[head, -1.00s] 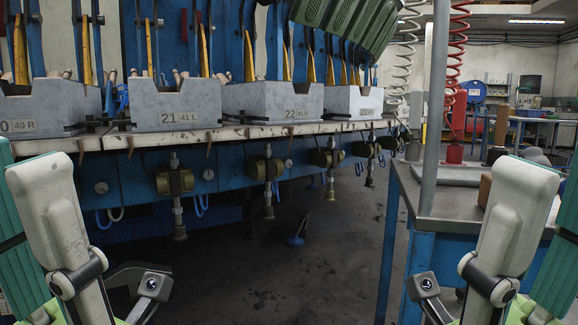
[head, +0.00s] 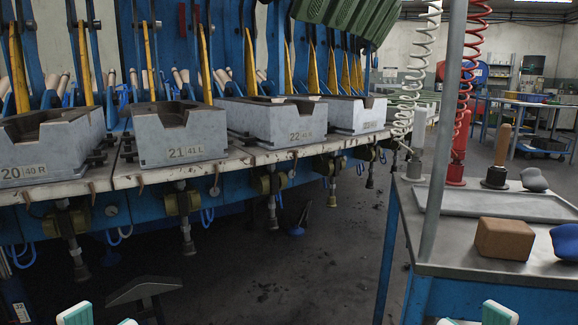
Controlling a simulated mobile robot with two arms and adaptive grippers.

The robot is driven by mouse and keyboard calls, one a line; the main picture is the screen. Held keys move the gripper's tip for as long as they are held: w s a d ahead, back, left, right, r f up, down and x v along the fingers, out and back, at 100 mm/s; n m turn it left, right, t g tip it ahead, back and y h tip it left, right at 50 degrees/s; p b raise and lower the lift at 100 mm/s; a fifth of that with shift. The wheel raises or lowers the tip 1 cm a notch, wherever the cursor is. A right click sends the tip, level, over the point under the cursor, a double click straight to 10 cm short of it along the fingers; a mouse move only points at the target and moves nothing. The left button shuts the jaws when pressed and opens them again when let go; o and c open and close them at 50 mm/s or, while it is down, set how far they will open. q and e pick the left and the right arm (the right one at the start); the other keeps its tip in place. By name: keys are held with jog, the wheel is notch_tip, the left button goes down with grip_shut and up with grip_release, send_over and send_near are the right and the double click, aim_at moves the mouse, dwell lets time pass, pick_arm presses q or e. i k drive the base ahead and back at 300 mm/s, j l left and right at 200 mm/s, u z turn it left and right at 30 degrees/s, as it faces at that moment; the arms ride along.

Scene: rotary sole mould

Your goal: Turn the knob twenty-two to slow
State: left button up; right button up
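Grey mould block 22 (head: 280,122) sits on the machine's ledge, labelled 22 R, between block 21 (head: 180,135) and another block further right. Below the ledge hang brass-coloured valve bodies with metal stems. One (head: 270,184) is under the left part of block 22, and one (head: 330,165) is further right. I cannot tell which belongs to station 22, and no knob marking or slow mark is readable. Only small white and teal parts of my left gripper (head: 98,317) and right gripper (head: 474,317) show at the bottom edge, far from the valves. Their finger state is unclear.
Block 20 (head: 52,140) stands at the left. A metal workbench (head: 470,258) on the right carries a brown block (head: 504,238) and a blue item (head: 566,243). A grey post and coiled hoses rise there. The dark floor between machine and bench is mostly open.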

aim_at(289, 172)
jog(key=i+j+z, duration=0.15)
jog(key=j, duration=0.2)
jog(key=i+j+z, duration=0.35)
jog(key=j, duration=0.4)
jog(key=z, duration=1.05)
